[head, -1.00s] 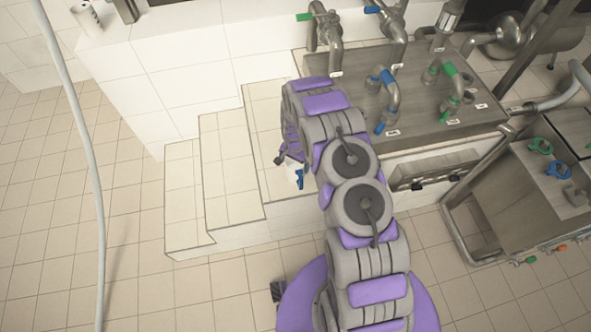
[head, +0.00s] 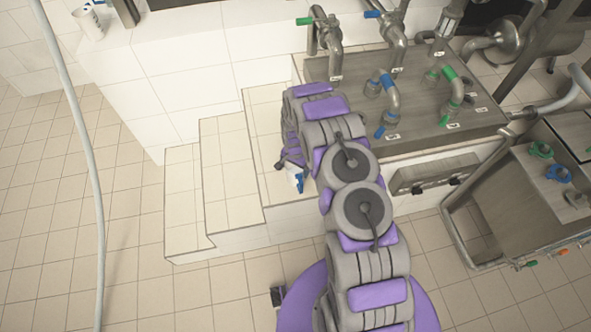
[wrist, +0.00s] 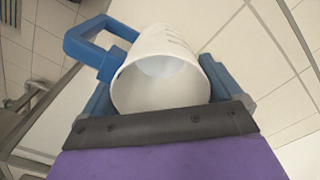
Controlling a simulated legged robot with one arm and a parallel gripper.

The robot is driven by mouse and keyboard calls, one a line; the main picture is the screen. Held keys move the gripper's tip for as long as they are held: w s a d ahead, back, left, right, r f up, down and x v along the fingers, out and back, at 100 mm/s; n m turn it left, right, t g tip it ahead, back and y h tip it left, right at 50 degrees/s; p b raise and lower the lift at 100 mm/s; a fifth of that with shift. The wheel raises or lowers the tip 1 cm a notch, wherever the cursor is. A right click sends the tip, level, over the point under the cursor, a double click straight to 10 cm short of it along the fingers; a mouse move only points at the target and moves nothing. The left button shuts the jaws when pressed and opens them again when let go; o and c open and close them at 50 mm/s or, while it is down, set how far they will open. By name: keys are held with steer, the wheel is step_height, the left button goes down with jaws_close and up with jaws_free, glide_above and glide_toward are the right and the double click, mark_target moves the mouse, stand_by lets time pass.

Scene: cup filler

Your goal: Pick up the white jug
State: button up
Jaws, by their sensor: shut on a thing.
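The white jug (wrist: 160,80) fills the middle of the wrist view, with its open mouth towards the camera and its blue handle (wrist: 92,45) to the upper left. My gripper (wrist: 160,95) is shut on the jug, with a blue finger on each side of its body. In the head view, the jug (head: 294,178) shows only as a small white and blue patch below my gripper (head: 284,163), by the tiled steps. My arm hides part of it. I cannot tell whether the jug touches the step.
White tiled steps (head: 225,160) lie left of my arm. A steel counter (head: 350,95) with pipes and green and blue valves is behind. A steel machine (head: 530,190) stands at right, a white container (head: 88,24) on the upper-left ledge. A hose (head: 85,150) hangs at left. Floor there is clear.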

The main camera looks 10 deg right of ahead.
steer(key=shift+r, duration=0.1)
steer(key=r, duration=0.2)
steer(key=r+p, duration=0.1)
steer(key=shift+s+r, duration=0.2)
steer(key=shift+r, duration=0.15)
steer(key=s+d+r+p, duration=0.1)
steer(key=s+d+p, duration=0.2)
steer(key=s, duration=1.2)
steer(key=shift+d, duration=0.55)
